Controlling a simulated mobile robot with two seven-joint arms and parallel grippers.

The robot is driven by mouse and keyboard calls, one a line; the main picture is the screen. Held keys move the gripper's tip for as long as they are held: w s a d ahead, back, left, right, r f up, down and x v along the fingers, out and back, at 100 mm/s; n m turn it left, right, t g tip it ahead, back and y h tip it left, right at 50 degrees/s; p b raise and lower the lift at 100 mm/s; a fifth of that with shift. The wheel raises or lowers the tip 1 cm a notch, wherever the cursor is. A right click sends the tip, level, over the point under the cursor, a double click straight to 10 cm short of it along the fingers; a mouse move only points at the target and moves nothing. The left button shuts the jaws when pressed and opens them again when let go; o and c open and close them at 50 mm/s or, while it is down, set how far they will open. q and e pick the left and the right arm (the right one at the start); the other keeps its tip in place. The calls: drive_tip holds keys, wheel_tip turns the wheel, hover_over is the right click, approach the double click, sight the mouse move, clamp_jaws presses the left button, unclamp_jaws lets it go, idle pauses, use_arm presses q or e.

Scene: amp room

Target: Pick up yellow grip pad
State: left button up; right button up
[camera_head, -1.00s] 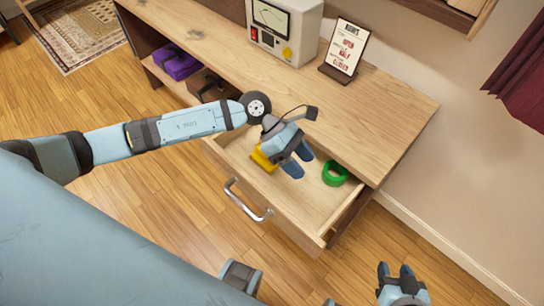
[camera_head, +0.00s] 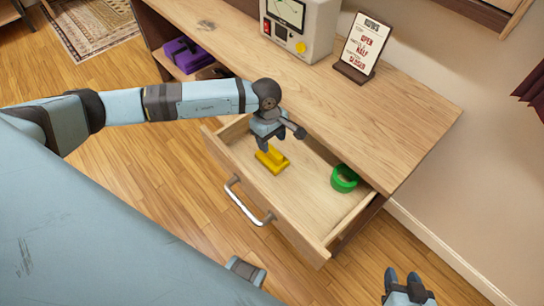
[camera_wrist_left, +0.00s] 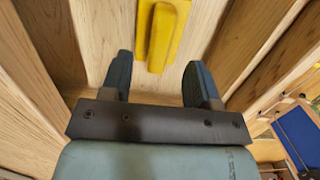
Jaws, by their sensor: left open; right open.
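The yellow grip pad (camera_head: 272,159) lies on the floor of the open drawer, toward its left part. My left gripper (camera_head: 264,146) is over the drawer, pointing down just behind the pad. In the left wrist view the pad (camera_wrist_left: 161,32) shows ahead of the open, empty fingers (camera_wrist_left: 160,75), roughly centred between them, with a raised middle on a flat base. Its far end is cut off there. My right gripper (camera_head: 404,274) is at the lower right of the head view, away from the drawer, open and empty.
The wooden drawer (camera_head: 318,246) is pulled out, with a metal handle (camera_head: 245,205) on its front. A green ring (camera_head: 344,179) lies in its right part. The desk top (camera_head: 400,112) overhangs behind, carrying a meter box (camera_head: 298,30) and a sign (camera_head: 362,46).

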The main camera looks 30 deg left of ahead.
sight(272, 150)
use_arm(q)
wheel_tip(272, 150, down, 5)
drive_tip(key=shift+s+d+f, duration=0.1)
drive_tip(key=shift+d+f, duration=0.05)
clamp_jaws()
